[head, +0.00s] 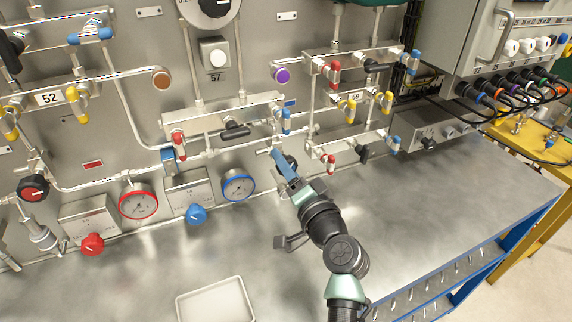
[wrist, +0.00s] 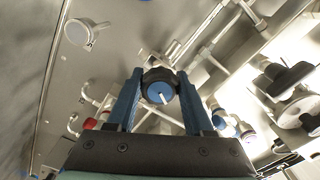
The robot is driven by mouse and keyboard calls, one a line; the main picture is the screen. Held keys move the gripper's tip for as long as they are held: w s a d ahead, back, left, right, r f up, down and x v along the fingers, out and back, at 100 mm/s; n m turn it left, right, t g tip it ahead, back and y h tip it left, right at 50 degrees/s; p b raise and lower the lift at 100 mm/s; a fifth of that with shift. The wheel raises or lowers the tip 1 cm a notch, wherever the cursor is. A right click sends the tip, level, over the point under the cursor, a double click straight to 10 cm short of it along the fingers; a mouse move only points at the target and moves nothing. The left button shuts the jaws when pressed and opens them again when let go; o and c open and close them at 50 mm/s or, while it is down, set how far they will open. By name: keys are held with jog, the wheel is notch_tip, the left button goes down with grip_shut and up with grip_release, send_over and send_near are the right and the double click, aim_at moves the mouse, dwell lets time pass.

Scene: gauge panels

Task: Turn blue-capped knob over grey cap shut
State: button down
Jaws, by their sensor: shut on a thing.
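The blue-capped knob (wrist: 159,93) has a black body and a blue face with a white pointer mark. It sits between the two blue fingers of my gripper (wrist: 160,78), which is shut on it, one finger on each side. In the head view my gripper (head: 283,165) reaches the pipework right of the blue-rimmed gauge, and only a dark edge of the knob (head: 291,163) shows behind the fingers. A grey round cap-like fitting (wrist: 78,33) on a short stem shows at the upper left of the wrist view. I cannot tell whether it is the named grey cap.
Pipes with red, blue and yellow handles surround my gripper. A red-rimmed gauge (head: 138,201), a blue-rimmed gauge (head: 238,185), a red knob (head: 91,244) and another blue knob (head: 196,214) are on the left. The bench is mostly clear, with a white tray (head: 216,288) in front.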

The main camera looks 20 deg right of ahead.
jog(key=m+p, duration=0.2)
jog(key=m, duration=0.4)
jog(key=shift+m, duration=0.3)
jog(key=m+p, duration=0.2)
jog(key=m, duration=0.3)
jog(key=shift+m, duration=0.4)
jog(key=shift+c, duration=1.5)
grip_release()
jog(key=shift+r, duration=0.1)
jog(key=shift+s, duration=0.1)
jog(key=s+b, duration=0.1)
jog(key=s, duration=1.1)
jog(key=shift+s+d+b, duration=0.25)
jog(key=shift+s+b, duration=0.1)
jog(key=shift+s, duration=0.05)
